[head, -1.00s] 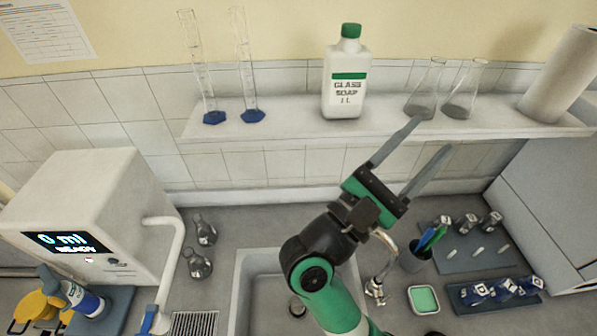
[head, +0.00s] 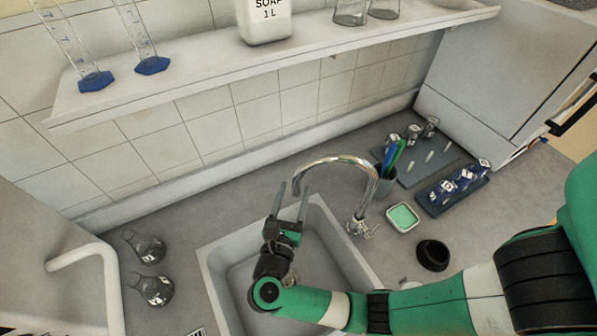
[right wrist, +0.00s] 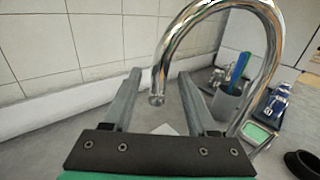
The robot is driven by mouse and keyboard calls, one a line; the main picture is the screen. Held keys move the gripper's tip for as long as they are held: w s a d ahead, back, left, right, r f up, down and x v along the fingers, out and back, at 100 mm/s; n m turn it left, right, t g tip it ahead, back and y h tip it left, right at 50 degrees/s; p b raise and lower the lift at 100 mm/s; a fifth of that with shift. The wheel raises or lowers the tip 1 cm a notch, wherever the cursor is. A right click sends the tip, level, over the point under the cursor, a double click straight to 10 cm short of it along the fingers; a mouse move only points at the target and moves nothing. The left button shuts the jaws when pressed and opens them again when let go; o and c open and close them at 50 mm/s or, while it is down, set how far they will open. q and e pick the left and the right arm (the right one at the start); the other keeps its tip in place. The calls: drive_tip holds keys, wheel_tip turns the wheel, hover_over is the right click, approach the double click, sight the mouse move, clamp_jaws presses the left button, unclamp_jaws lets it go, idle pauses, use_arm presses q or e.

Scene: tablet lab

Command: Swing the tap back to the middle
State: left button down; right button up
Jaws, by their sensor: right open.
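The chrome tap (head: 372,176) rises beside the right side of the sink (head: 212,262). Its arched spout reaches left, towards the sink's back edge. My right gripper (head: 292,190) is open over the back of the sink, at the spout's free end. In the right wrist view the tap (right wrist: 165,60) fills the top right. Its spout end hangs between the two open fingers of my right gripper (right wrist: 160,74) in the picture; I see no clear contact. My left gripper is out of view.
A pen cup (head: 387,181), a green-filled dish (head: 402,217) and a black round object (head: 433,255) stand right of the tap. Two flasks (head: 150,288) stand left of the sink. A shelf (head: 215,78) with glassware and a soap bottle (head: 265,22) runs along the wall.

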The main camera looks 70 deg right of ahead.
drive_tip(key=d, duration=0.4)
drive_tip(key=w+d, duration=0.1)
drive_tip(key=d, duration=0.1)
clamp_jaws()
idle(1.2)
